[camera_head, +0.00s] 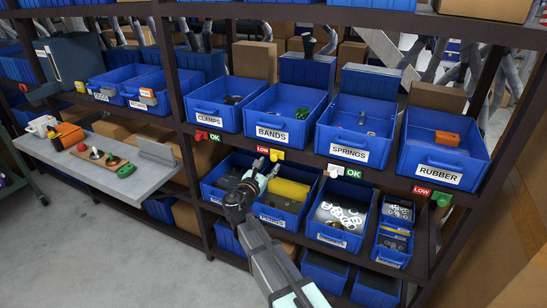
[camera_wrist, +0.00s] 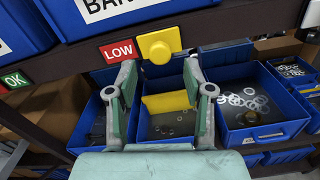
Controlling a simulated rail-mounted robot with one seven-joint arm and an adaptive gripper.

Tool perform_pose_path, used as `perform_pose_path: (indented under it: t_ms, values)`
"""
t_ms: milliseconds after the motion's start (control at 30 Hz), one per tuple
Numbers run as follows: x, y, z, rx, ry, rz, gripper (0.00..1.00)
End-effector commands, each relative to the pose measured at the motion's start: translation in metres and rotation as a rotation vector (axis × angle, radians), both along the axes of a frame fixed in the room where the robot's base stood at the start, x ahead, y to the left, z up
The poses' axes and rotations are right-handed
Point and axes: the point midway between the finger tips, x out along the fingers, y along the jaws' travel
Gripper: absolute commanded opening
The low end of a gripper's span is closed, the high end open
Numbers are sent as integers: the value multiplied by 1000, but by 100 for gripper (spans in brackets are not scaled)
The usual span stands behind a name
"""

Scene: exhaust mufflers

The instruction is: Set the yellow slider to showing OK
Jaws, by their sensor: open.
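The yellow slider (camera_head: 277,155) sits on the dark shelf edge below the BANDS bin (camera_head: 285,112). The red LOW label (camera_head: 263,150) shows to its left, and no OK label shows beside it. In the wrist view, the yellow slider (camera_wrist: 159,46) is a square block with a round knob, and the LOW label (camera_wrist: 119,50) is next to it. My gripper (camera_head: 265,170) is open and empty, just below and in front of the slider. In the wrist view, the fingers of my gripper (camera_wrist: 160,70) stand apart, one on each side of the slider's line; contact cannot be told.
A red slider (camera_head: 201,135) shows OK on the left. A white slider (camera_head: 335,169) shows OK and a green slider (camera_head: 441,199) shows LOW to the right. Blue bins stand above and below this edge; a lower bin (camera_wrist: 262,133) holds white rings.

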Motion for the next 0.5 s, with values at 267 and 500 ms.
perform_pose_path:
  t_ms: [267,500]
  values:
    - [39,-13,1,0,0,0,52]
    - [47,-17,0,1,0,0,52]
